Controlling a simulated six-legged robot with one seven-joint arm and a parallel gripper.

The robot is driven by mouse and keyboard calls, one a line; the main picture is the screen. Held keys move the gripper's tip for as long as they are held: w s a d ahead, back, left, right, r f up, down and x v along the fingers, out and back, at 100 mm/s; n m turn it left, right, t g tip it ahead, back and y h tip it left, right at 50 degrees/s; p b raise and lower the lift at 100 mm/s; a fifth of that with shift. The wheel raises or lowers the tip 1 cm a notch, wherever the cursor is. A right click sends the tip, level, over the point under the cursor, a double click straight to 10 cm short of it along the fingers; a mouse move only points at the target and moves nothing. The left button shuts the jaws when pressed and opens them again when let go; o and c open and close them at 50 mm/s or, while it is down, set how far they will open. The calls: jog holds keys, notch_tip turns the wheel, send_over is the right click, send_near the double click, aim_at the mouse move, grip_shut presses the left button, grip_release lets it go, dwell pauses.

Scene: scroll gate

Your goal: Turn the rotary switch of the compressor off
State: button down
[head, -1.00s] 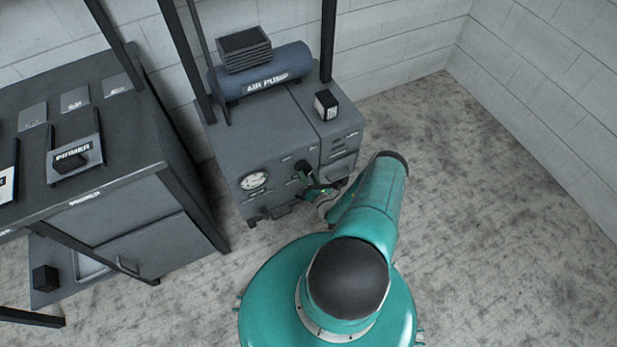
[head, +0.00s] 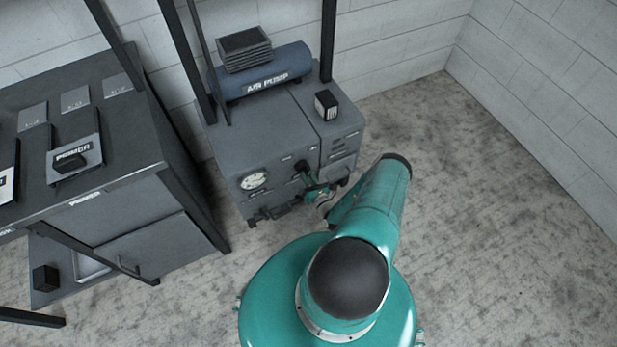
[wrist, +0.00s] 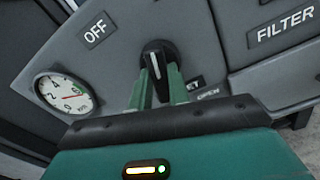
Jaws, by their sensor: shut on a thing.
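The compressor (head: 255,140) is a grey cabinet with a blue tank labelled AIR PUMP on top. Its black rotary switch (wrist: 160,62) with a white pointer line is on the front panel in the wrist view, the line running nearly upright in that picture. An OFF label (wrist: 96,31) is up and left of the switch. My gripper (wrist: 163,82) has its two green fingers on either side of the switch knob and is shut on it. In the head view my gripper (head: 308,180) is at the panel, and the switch is partly hidden there.
A round gauge (wrist: 66,93) sits left of the switch, and a FILTER label (wrist: 285,26) is on the right-hand panel. A grey bench (head: 150,150) with a primer plate stands at the left. Open floor (head: 480,200) lies to the right.

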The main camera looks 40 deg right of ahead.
jog(key=n, duration=1)
jog(key=shift+n, duration=0.4)
jog(key=c, duration=1.3)
grip_release()
jog(key=shift+a, duration=0.1)
jog(key=shift+s, duration=0.1)
jog(key=v, duration=1.3)
jog(key=shift+s+a, duration=0.15)
jog(key=shift+s, duration=0.1)
